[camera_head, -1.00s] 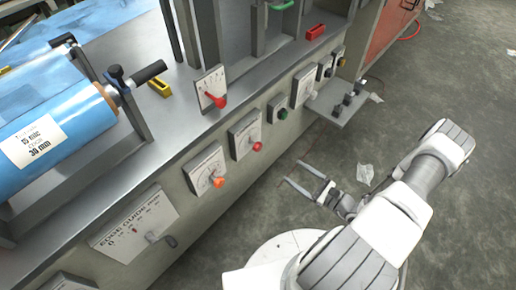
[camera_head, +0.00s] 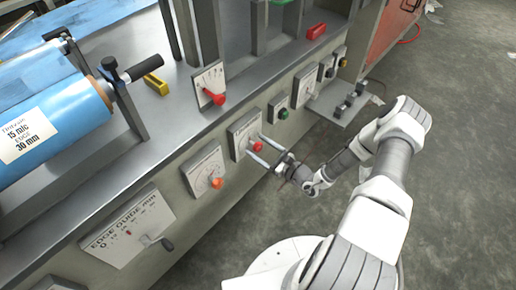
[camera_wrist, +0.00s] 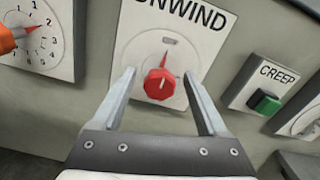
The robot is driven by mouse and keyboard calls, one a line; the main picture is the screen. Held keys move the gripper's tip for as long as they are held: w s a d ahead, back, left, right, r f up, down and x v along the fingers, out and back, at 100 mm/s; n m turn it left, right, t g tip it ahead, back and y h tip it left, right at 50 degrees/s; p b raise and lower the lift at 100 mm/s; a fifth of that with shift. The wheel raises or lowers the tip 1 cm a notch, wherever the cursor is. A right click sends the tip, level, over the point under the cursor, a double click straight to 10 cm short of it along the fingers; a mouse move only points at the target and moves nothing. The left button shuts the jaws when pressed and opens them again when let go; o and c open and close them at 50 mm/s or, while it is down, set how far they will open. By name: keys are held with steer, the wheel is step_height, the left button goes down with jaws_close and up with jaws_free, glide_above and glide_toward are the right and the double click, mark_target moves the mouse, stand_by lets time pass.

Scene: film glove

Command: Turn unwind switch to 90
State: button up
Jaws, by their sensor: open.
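The unwind switch is a red knob (camera_wrist: 159,84) with a red pointer, on a white plate (camera_wrist: 201,22) marked UNWIND in the wrist view. The pointer aims up, tilted slightly right, near a small window mark on the dial. In the head view the red knob (camera_head: 257,146) sits on the machine's front panel. My gripper (camera_wrist: 158,80) is open, with one finger on each side of the knob in the picture. The fingers do not visibly touch the knob. In the head view my gripper (camera_head: 260,150) points at this plate.
An orange knob (camera_head: 216,183) on a numbered dial is left of the unwind plate. A green CREEP button (camera_wrist: 264,102) is to its right. A small shelf (camera_head: 338,106) juts out farther right.

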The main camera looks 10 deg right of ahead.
steer(key=shift+w+a, duration=0.15)
steer(key=shift+w, duration=0.1)
jaws_close()
